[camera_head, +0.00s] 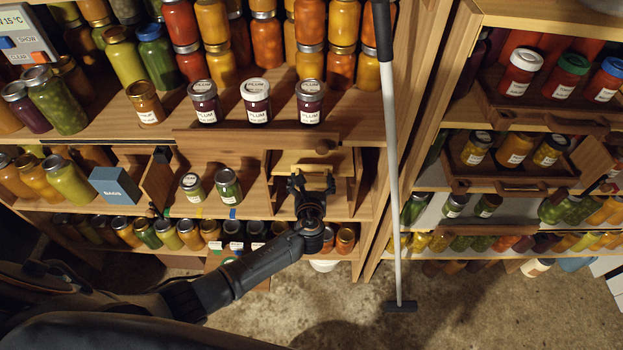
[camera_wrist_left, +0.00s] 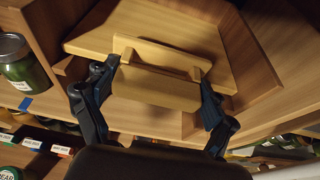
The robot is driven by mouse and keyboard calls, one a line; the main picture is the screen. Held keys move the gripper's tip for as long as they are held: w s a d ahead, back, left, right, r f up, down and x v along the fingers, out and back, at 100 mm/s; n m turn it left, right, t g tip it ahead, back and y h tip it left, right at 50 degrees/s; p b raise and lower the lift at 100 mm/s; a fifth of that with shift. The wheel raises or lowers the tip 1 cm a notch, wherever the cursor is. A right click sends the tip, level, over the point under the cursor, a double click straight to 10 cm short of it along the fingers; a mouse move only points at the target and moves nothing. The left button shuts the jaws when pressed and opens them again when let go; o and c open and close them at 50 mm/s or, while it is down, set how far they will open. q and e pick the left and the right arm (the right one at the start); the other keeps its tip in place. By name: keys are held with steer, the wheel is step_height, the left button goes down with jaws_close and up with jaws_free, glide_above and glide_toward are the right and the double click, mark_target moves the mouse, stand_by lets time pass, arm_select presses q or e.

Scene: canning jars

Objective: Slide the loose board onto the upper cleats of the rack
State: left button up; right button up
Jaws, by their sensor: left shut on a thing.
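The loose board (camera_head: 308,161) is pale wood and sits inside a small open wooden rack on the middle shelf. In the left wrist view, the board (camera_wrist_left: 150,38) reaches back between the rack's side walls (camera_wrist_left: 248,60), with a raised strip and a block at its front. My left gripper (camera_head: 313,184) is shut on the board's front block, one finger at each end. In the left wrist view, the gripper (camera_wrist_left: 157,86) also shows around that block. The board looks slightly skewed to the walls. The cleats are mostly hidden, so I cannot tell whether it rests on them. My right gripper is out of view.
Two green jars (camera_head: 228,186) stand left of the rack. A blue box (camera_head: 115,185) is farther left. A pale pole (camera_head: 392,180) stands right of the rack.

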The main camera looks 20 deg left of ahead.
arm_select(q)
steer(key=shift+f, duration=0.2)
steer(key=o, duration=1.6)
steer(key=shift+s+f, duration=0.1)
steer(key=v, duration=1.2)
